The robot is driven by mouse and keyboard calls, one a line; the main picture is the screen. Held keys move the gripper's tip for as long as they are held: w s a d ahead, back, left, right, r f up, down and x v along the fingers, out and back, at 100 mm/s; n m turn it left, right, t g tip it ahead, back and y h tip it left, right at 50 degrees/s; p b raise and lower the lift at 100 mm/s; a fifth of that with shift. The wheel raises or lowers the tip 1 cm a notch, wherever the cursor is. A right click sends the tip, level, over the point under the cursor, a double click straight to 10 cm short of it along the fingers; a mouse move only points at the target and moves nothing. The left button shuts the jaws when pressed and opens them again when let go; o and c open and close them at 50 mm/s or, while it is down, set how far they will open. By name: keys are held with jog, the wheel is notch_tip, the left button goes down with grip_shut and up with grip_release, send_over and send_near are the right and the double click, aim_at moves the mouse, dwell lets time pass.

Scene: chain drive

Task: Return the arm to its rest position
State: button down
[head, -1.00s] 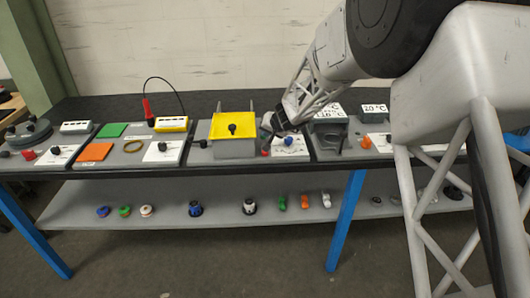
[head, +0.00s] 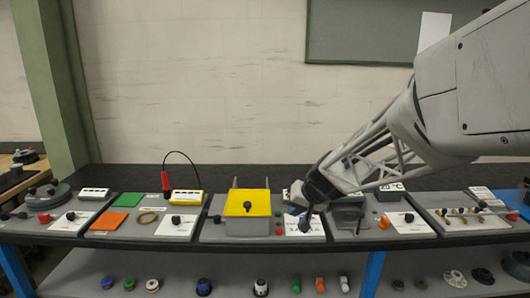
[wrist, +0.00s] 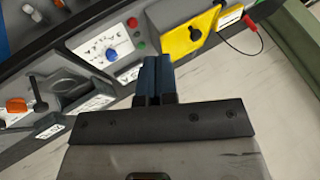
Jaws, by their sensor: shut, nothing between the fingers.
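My gripper (head: 306,218) is at the end of my arm, which reaches in from the right in the head view. It is above the bench, just right of the yellow-topped box (head: 247,203), close to a white panel with a dial (head: 304,226). In the wrist view the two dark fingers (wrist: 154,78) are pressed together with nothing between them. The panel with its blue dial (wrist: 110,55) and the yellow top (wrist: 190,38) lie beyond the fingertips. I cannot tell from the head view whether the fingertips touch the panel.
The bench (head: 135,175) carries several stations: green (head: 127,199) and orange (head: 108,221) plates, a red probe (head: 165,182) on a black cable, a grey fixture (head: 347,215) and a board of brass parts (head: 465,217). A lower shelf (head: 225,283) holds small parts.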

jog(key=s+d+g+h, duration=0.1)
jog(key=s+d, duration=0.2)
jog(key=s, duration=0.9)
jog(key=s+d+r+g+h, duration=0.1)
jog(key=s+d+h, duration=0.1)
jog(key=s, duration=0.9)
jog(key=s+d+r+h, duration=0.1)
jog(key=s+d, duration=0.4)
jog(key=s, duration=0.7)
jog(key=shift+s+r+g+h, duration=0.25)
jog(key=shift+s+g+h, duration=0.15)
jog(key=shift+h, duration=0.3)
